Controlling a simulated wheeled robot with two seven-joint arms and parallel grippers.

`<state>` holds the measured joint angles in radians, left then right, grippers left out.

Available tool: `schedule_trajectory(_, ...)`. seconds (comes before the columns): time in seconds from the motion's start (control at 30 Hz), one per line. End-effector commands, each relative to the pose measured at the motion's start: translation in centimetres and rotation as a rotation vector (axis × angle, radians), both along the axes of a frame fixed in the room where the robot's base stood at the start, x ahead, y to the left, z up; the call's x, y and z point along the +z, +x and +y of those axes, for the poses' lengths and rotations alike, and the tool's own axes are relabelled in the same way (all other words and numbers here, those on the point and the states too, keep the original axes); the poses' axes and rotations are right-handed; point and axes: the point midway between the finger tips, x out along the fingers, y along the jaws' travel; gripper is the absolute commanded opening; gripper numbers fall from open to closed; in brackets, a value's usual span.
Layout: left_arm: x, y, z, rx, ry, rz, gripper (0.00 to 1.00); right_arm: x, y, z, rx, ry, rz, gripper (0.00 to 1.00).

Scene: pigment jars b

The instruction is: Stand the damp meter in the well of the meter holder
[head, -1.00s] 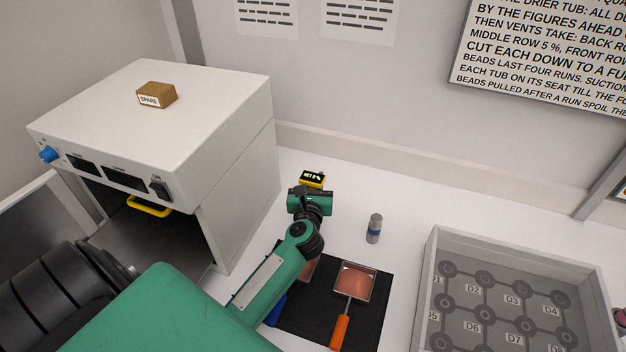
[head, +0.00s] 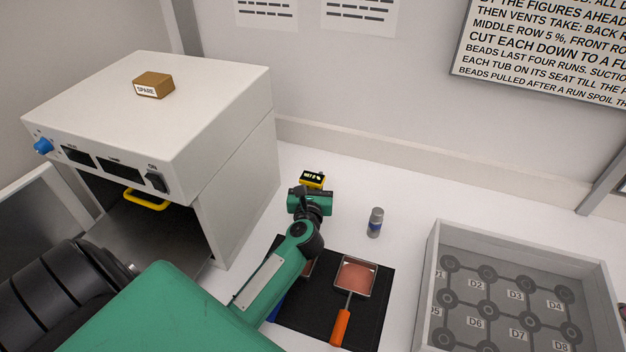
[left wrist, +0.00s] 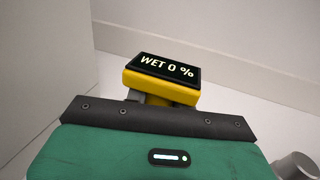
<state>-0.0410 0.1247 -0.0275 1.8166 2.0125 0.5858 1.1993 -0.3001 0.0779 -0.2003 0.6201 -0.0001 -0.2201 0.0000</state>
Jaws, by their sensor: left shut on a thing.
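The damp meter (head: 313,180) is yellow with a black display. It stands upright beyond my left gripper, beside the white drier. In the left wrist view its display (left wrist: 167,67) reads "WET 0 %", and its yellow body sits between the fingers. My left gripper (left wrist: 160,99) is shut on the meter; in the head view the green wrist hides the fingers and the meter's lower part. I cannot make out the meter holder or its well, nor whether the meter's foot touches anything. My right gripper is not in view.
The white drier (head: 225,130) stands open at left, with a "SPARE" box (head: 153,85) on top. A small grey cylinder (head: 375,222) stands right of my gripper. A black mat (head: 320,310) holds an orange-handled scoop (head: 342,325). A grey tray (head: 432,270) is at right.

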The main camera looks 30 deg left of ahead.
Motion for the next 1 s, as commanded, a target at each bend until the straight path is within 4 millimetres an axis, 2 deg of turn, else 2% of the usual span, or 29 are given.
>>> schedule_trajectory(0.7,-1.9,0.0,0.0,-0.001,0.000,0.000,0.01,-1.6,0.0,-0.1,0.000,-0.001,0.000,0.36)
schedule_trajectory(0.73,-1.9,0.0,0.0,-0.001,0.000,0.000,0.26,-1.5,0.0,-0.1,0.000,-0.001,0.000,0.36)
schedule_trajectory(0.83,-1.8,0.0,0.0,-0.001,0.000,0.000,0.46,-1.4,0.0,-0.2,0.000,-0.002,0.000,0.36)
schedule_trajectory(0.87,-1.8,0.0,0.0,0.000,0.000,0.000,0.50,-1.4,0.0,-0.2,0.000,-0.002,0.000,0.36)
schedule_trajectory(1.0,-1.8,0.0,0.0,0.000,0.000,0.000,0.50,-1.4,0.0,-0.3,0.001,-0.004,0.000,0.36)
